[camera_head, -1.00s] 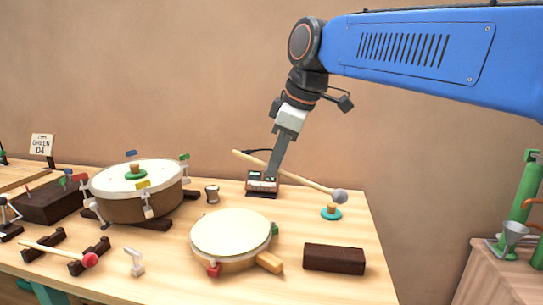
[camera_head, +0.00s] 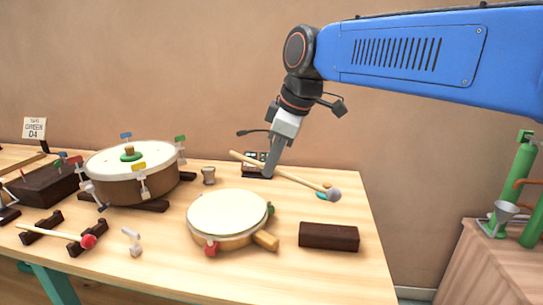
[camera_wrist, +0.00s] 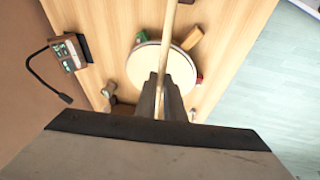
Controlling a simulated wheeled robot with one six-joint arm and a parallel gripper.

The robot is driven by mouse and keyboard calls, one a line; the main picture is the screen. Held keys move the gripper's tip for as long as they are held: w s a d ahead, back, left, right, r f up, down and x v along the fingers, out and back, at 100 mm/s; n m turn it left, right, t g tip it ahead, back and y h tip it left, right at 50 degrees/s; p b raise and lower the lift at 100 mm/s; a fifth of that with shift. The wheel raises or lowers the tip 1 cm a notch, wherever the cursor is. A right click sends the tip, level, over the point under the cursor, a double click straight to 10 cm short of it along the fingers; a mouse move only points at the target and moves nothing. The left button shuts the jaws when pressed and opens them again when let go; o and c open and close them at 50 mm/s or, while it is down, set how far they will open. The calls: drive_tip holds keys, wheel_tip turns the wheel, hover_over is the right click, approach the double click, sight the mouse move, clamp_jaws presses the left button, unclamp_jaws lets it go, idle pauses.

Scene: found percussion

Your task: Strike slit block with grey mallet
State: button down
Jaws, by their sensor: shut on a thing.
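The grey mallet has a pale wooden stick and a round grey head (camera_head: 333,194). My gripper (camera_head: 268,172) is shut on its stick, which slants down to the right above the table. In the wrist view the stick (camera_wrist: 170,35) runs up from between the fingers (camera_wrist: 160,95); the head is out of that view. A dark brown block (camera_head: 329,236) lies at the table's front right, apart from the mallet and nearer the camera than the head appears. It looks like the slit block, but I cannot make out a slit.
A round pale drum (camera_head: 228,213) sits left of the block. A larger drum (camera_head: 130,187) with coloured tabs, a red-headed mallet (camera_head: 88,241) on dark rests and another dark block (camera_head: 45,188) are farther left. A small device (camera_head: 256,158) is behind my gripper.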

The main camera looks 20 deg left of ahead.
drive_tip(key=shift+f, duration=0.1)
idle(0.3)
wheel_tip(320, 180, down, 6)
drive_tip(key=d+r+y, duration=0.1)
drive_tip(key=d+y, duration=0.1)
drive_tip(key=shift+g, duration=0.3)
drive_tip(key=r, duration=0.5)
drive_tip(key=shift+w+a+r, duration=0.1)
drive_tip(key=shift+w+r, duration=0.15)
drive_tip(key=shift+s+a+f+h, duration=0.15)
drive_tip(key=shift+s+a+h, duration=0.05)
drive_tip(key=shift+a+h, duration=0.75)
drive_tip(key=shift+d, duration=0.1)
